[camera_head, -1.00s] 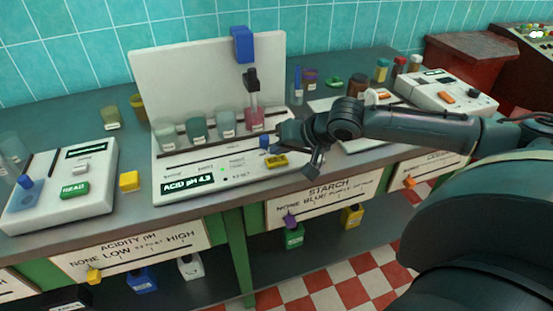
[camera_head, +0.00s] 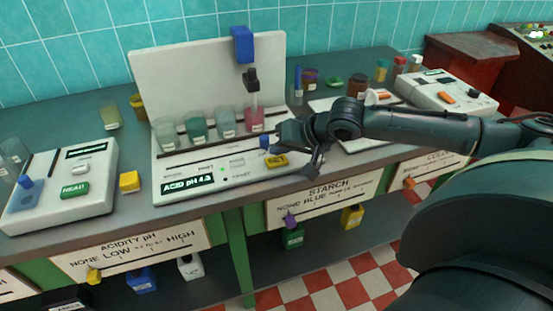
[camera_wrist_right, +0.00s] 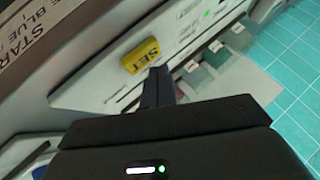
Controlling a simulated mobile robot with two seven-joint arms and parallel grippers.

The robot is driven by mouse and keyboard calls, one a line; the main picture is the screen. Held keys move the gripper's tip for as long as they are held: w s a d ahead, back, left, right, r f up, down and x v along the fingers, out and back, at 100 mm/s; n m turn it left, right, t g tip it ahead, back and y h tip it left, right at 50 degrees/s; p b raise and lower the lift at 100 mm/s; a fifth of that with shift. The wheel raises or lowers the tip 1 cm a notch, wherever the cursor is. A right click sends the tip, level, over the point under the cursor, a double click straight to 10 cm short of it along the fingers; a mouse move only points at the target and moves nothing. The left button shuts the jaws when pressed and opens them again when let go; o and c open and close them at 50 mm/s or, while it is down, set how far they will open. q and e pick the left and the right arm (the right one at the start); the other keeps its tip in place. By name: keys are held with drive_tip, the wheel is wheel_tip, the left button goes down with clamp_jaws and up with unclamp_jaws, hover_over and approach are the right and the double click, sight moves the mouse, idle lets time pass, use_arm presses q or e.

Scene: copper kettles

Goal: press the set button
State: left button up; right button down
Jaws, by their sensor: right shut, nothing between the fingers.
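The yellow set button (camera_head: 277,160) is on the front right of the white acidity machine (camera_head: 160,178). My right gripper (camera_head: 317,165) is shut and empty, just right of the button in the head view. In the wrist view its dark fingertips (camera_wrist_right: 158,73) are close beside the button's edge; I cannot tell whether they touch it. The machine's display (camera_head: 188,185) reads ACID pH 4.3. My left gripper is not in view.
A blue knob (camera_head: 264,142) is just behind the button. Several beakers (camera_head: 196,128) stand along the machine's back. A yellow block (camera_head: 130,181) and another machine with a green READ button (camera_head: 75,189) are at the left. Another white machine (camera_head: 447,94) stands at the right.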

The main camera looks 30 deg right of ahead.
sight(280, 162)
drive_tip(key=shift+f, duration=0.1)
idle(0.3)
drive_tip(key=shift+f, duration=0.3)
drive_tip(key=shift+f, duration=0.55)
idle(0.8)
drive_tip(key=shift+r, duration=0.15)
drive_tip(key=shift+r+p, duration=0.8)
drive_tip(key=shift+p, duration=0.55)
wheel_tip(280, 162, up, 5)
drive_tip(key=p, duration=0.6)
